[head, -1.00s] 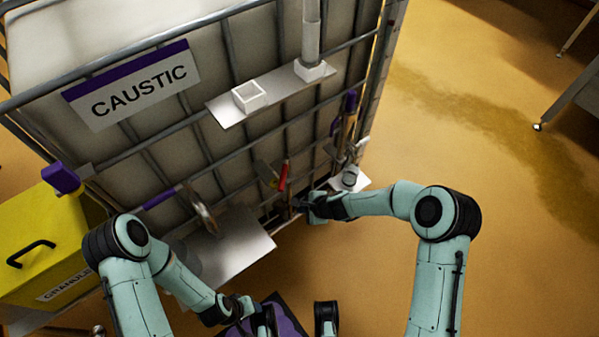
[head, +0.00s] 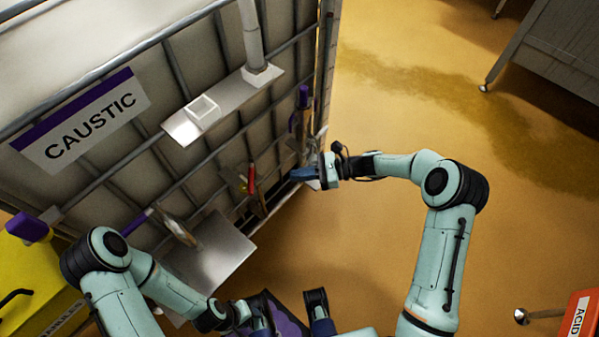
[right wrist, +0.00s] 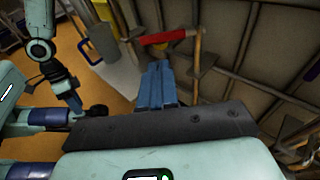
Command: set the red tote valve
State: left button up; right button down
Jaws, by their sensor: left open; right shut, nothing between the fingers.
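The red tote valve has a red handle (head: 251,179), which stands upright low on the front of the caged tote in the head view. In the right wrist view the red handle (right wrist: 172,37) lies across the top of a tan stem, just beyond my fingertips. My right gripper (head: 303,173) is shut and empty, to the right of the valve and apart from it in the head view. Its blue fingers (right wrist: 157,82) point toward the valve in the wrist view. My left gripper (head: 243,311) is open, low near the bottom edge, and its fingers are hard to make out.
The tote carries a CAUSTIC sign (head: 84,124) and a metal shelf (head: 226,103). A purple-handled valve (head: 302,98) is to the right of the red one, another (head: 137,221) to the left above a metal plate (head: 212,255). Open floor lies right.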

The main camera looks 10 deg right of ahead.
aim_at(252, 180)
pick_arm(q)
jog(key=shift+w+f+b, duration=0.2)
jog(key=shift+f+b, duration=0.1)
jog(key=shift+b, duration=0.05)
pick_arm(e)
jog(key=x, duration=1)
jog(key=shift+a, duration=0.25)
jog(key=shift+a+f, duration=0.1)
